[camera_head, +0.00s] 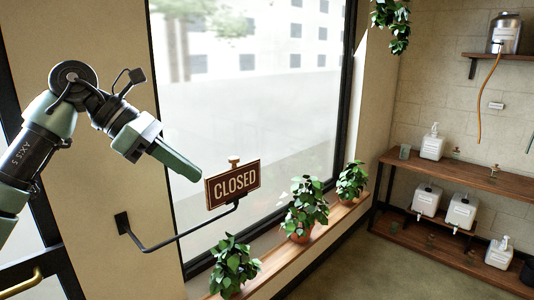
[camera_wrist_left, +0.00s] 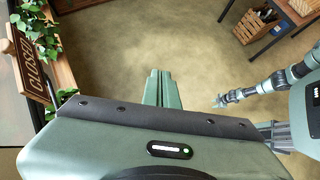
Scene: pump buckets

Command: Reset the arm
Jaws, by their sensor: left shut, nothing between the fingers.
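My left arm comes in from the left in the head view. Its green left gripper (camera_head: 192,173) is shut and empty, held in the air in front of the window, up and to the left of the sign. The closed fingers also show in the left wrist view (camera_wrist_left: 161,88). The brown "CLOSED" sign (camera_head: 232,184) hangs on a black wall bracket and shows at the left of the wrist view (camera_wrist_left: 35,70). My right arm shows at the right of the wrist view, with what looks like the right gripper (camera_wrist_left: 220,101) at its end, too small to read.
Potted plants (camera_head: 305,209) line the wooden window ledge (camera_head: 315,238). At the right, a wooden shelf unit (camera_head: 455,176) holds white pump containers (camera_head: 432,145). A metal dispenser (camera_head: 504,34) stands on a high shelf. In the wrist view a crate (camera_wrist_left: 256,25) stands at the back; the floor between is clear.

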